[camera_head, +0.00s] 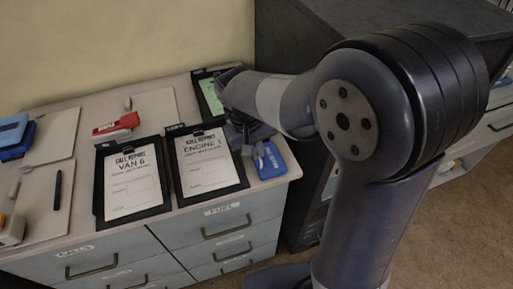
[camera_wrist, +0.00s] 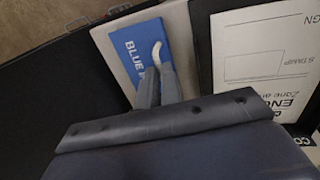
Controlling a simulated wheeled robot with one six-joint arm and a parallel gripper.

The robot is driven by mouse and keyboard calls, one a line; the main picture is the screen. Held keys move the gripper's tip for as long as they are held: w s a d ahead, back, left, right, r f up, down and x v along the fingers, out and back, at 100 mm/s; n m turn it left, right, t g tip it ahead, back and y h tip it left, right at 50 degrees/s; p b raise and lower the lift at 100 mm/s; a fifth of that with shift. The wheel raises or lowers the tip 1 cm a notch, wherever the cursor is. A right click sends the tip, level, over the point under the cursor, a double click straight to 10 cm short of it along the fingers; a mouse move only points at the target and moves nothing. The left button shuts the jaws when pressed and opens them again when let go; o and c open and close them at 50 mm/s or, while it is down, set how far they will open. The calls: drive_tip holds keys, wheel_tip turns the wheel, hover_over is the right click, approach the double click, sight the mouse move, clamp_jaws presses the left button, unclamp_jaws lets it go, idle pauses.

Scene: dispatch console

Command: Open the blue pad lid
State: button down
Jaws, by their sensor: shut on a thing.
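The blue pad (camera_head: 270,161) lies at the right front corner of the cabinet top, and its lid looks closed, though any small gap is too small to tell. In the wrist view the blue lid (camera_wrist: 131,45) shows the word BLUE and a white curved mark or tab. The exact contact is hidden by the fingers. In the head view my gripper (camera_head: 254,140) is partly hidden by the arm, just behind the pad.
The ENGINE 1 clipboard (camera_head: 209,163) lies left of the blue pad, with the VAN 6 clipboard (camera_head: 131,183) beyond. A green-sheeted clipboard (camera_head: 212,97) lies behind. A red stamp pad (camera_head: 117,126) and another blue pad (camera_head: 14,136) are farther left. A dark cabinet (camera_head: 300,40) stands at right.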

sight(271, 158)
drive_tip(key=shift+r, duration=0.1)
drive_tip(key=shift+w+d+r+g+y+p, duration=0.2)
drive_tip(key=shift+d+r+g+y+p, duration=0.1)
drive_tip(key=shift+d+r+y+p, duration=0.5)
drive_tip(key=shift+w+d+r+g+y+p, duration=0.1)
drive_tip(key=shift+d+r+g+y+p, duration=0.1)
drive_tip(key=shift+d+y, duration=0.4)
drive_tip(key=shift+w+d+r+g+y+p, duration=0.15)
drive_tip(key=shift+g+y+p, duration=0.05)
drive_tip(key=shift+y, duration=0.65)
drive_tip(key=shift+w+d+r+g+y+p, duration=0.1)
drive_tip(key=shift+d+r+g+y+p, duration=0.1)
drive_tip(key=shift+d+y, duration=0.4)
drive_tip(key=shift+a+y, duration=0.2)
drive_tip(key=shift+y, duration=0.05)
drive_tip(key=c, duration=1.6)
unclamp_jaws()
drive_tip(key=v, duration=1)
drive_tip(key=shift+d+r, duration=0.15)
drive_tip(key=shift+r, duration=0.25)
